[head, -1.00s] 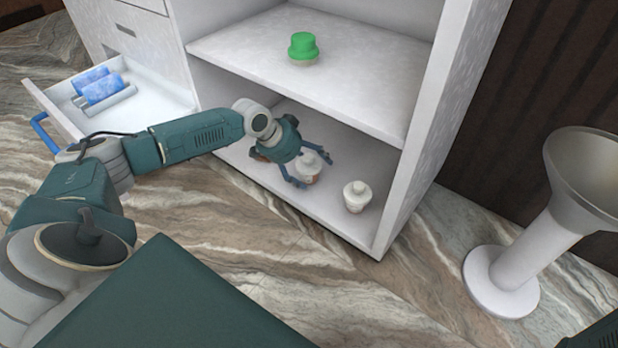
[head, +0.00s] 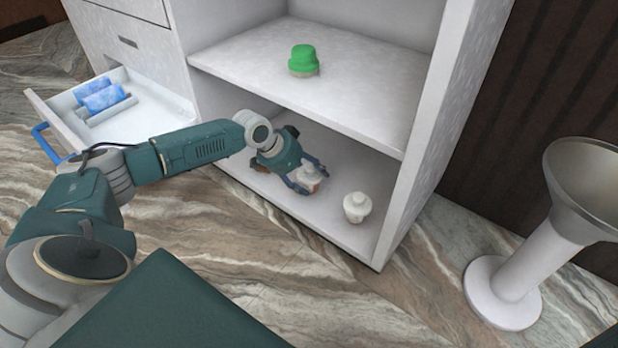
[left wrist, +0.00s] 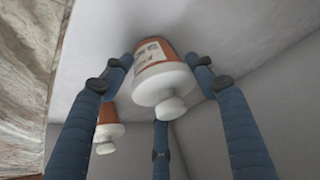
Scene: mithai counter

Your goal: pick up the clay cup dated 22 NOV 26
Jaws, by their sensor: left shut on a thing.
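A clay cup (head: 308,179) with a white knobbed lid stands on the lower shelf of the white cabinet. In the left wrist view this cup (left wrist: 165,78) has an orange-brown body and a pale label with dark print too small to read. My left gripper (head: 304,180) is shut on it, with fingers on both sides. A second white-lidded clay cup (head: 357,207) stands apart to the right, near the shelf's front edge. It also shows in the left wrist view (left wrist: 107,128), behind a finger. My right gripper is not in view.
The upper shelf (head: 350,98) is close above my left gripper and holds a green-lidded cup (head: 303,61). An open drawer (head: 150,122) with blue packets (head: 102,96) is at left. A white pedestal with a grey bowl (head: 585,185) stands at right.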

